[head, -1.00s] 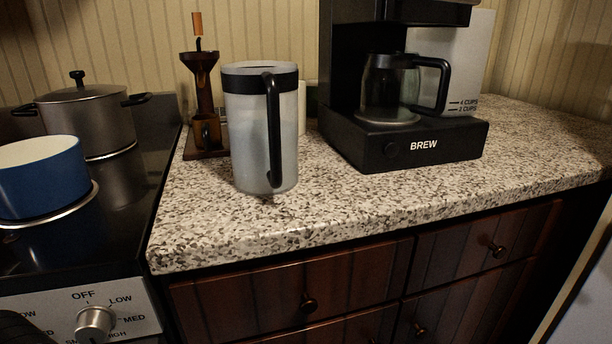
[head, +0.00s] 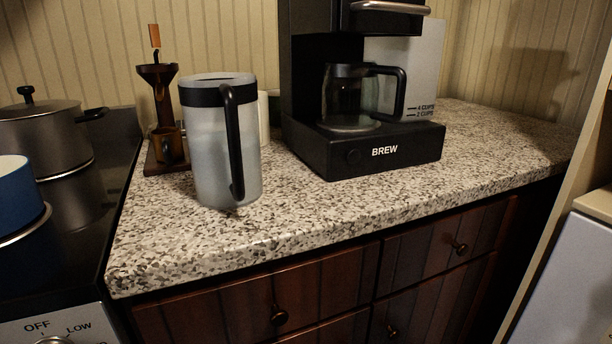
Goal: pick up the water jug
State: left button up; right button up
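The water jug (head: 208,150) stands upright on the speckled countertop (head: 330,212), left of the coffee maker. It is a translucent grey-white jug with a black band near the top. Its long black handle (head: 234,150) faces toward me and slightly right. Nothing is touching the jug. Neither of my grippers shows in the head view now.
The black coffee maker (head: 365,149) with its glass carafe (head: 350,98) stands right of the jug. A dark wooden stand (head: 157,95) is behind it. A stove with a lidded pot (head: 45,137) and blue pot (head: 18,200) is at left. The counter's front strip is clear.

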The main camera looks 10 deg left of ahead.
aim_at(220, 110)
jog(key=k+j+z, duration=0.45)
jog(key=k+j, duration=0.15)
jog(key=j, duration=0.2)
jog(key=k+j+z, duration=0.45)
jog(key=k+j, duration=0.15)
jog(key=k, duration=0.1)
